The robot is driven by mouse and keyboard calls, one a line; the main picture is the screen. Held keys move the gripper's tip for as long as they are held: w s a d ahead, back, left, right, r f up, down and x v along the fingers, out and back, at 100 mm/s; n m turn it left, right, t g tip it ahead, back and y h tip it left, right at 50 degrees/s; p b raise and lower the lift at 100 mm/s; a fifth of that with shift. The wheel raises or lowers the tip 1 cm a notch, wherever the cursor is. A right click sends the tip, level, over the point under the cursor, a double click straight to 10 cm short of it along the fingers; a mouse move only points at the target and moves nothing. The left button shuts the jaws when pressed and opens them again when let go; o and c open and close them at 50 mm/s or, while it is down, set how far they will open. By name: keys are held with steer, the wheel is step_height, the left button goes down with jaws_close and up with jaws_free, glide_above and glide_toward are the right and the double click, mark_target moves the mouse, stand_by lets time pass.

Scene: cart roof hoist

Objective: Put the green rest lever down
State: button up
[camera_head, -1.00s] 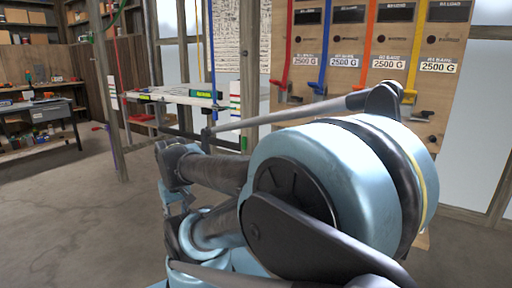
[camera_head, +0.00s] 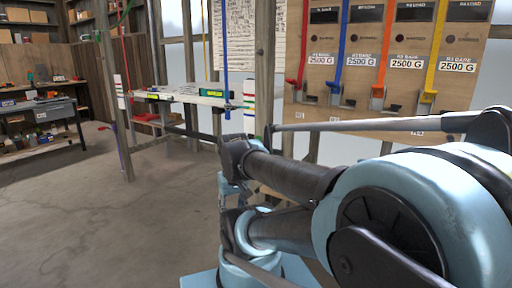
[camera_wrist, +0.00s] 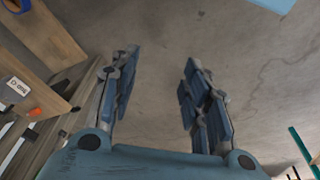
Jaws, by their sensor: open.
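My gripper (camera_wrist: 160,58) is open and empty in the wrist view, with bare concrete floor between and beyond its two blue fingers. A thin green bar (camera_wrist: 302,146) shows at the right edge of the wrist view, apart from the fingers; I cannot tell whether it is the green rest lever. In the head view I cannot pick the green rest lever out with certainty. My arm hides part of that view, and my gripper's fingers cannot be made out there.
A wooden panel (camera_head: 350,95) carries red, blue, orange and yellow levers at the right. A white platform (camera_head: 195,97) stands behind my arm. A workbench (camera_head: 38,113) is at the far left. Open floor (camera_head: 90,220) lies at the left. Wooden parts (camera_wrist: 50,40) fill the wrist view's left.

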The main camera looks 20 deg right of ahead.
steer(key=w+d+r+m+t+h, duration=0.1)
steer(key=w+d+r+m+h, duration=0.2)
steer(key=w, duration=0.5)
steer(key=w+d+r+m+h, duration=0.2)
steer(key=w+d+h, duration=0.1)
steer(key=w+d, duration=0.4)
steer(key=w+d+r+m+t+h, duration=0.1)
steer(key=w+d+r+m+h, duration=0.15)
steer(key=w, duration=0.75)
steer(key=w+f+m+t+h, duration=0.2)
steer(key=w+f+m+h, duration=0.15)
steer(key=w, duration=0.65)
steer(key=w+f+m+t+h, duration=0.2)
steer(key=w+h, duration=0.2)
steer(key=w, duration=0.6)
steer(key=x, duration=1.7)
steer(key=shift+s+d, duration=0.2)
steer(key=shift+d, duration=0.05)
